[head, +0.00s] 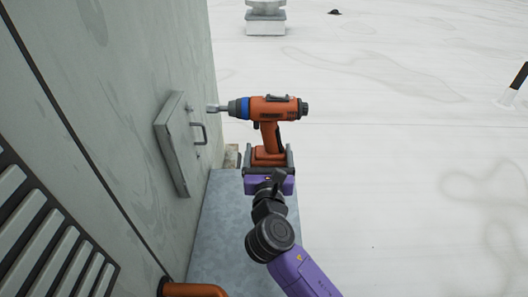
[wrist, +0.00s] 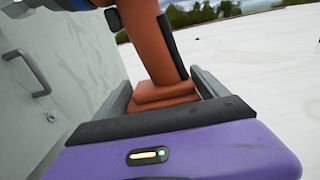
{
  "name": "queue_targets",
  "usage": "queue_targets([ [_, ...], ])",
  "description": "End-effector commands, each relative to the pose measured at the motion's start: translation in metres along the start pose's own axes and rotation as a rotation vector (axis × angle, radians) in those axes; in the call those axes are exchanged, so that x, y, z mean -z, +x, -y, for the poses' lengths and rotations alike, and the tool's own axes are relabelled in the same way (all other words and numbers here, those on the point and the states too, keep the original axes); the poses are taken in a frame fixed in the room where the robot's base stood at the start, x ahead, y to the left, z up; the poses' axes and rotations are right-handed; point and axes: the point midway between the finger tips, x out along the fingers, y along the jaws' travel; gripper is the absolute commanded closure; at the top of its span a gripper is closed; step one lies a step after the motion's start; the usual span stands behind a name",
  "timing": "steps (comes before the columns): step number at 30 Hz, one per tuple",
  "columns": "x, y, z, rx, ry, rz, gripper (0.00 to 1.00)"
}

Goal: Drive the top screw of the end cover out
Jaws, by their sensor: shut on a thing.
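An orange and black power driver (head: 275,108) with a blue collar is held upright in my gripper (head: 268,160). The gripper is shut on the driver's base, below its handle (wrist: 155,45). The driver's nose and bit (head: 217,108) point left toward the grey end cover (head: 176,145), with a gap between bit and cover in the head view. The cover has a dark handle (head: 200,133) on its face, which also shows in the wrist view (wrist: 28,72). A small round screw-like spot (wrist: 52,116) shows below that handle.
The grey cooler wall (head: 120,80) stands on the left, with louvres (head: 45,235) at lower left. A grey metal ledge (head: 220,235) lies below the cover. An orange pipe (head: 192,289) is at the bottom. The white roof (head: 400,170) is open to the right.

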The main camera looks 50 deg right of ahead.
Motion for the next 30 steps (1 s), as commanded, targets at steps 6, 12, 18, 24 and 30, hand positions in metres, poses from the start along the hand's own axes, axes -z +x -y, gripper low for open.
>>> queue_targets([
  [6, -0.004, 0.000, 0.009, 0.001, 0.002, 0.006, 0.89],
  [12, -0.004, 0.001, 0.016, 0.001, 0.002, 0.007, 0.89],
  [18, -0.004, 0.000, 0.023, 0.001, 0.001, 0.006, 0.89],
  [24, -0.004, 0.000, 0.025, 0.000, 0.002, 0.006, 0.89],
  [30, -0.004, 0.000, 0.025, 0.000, 0.002, 0.007, 0.89],
])
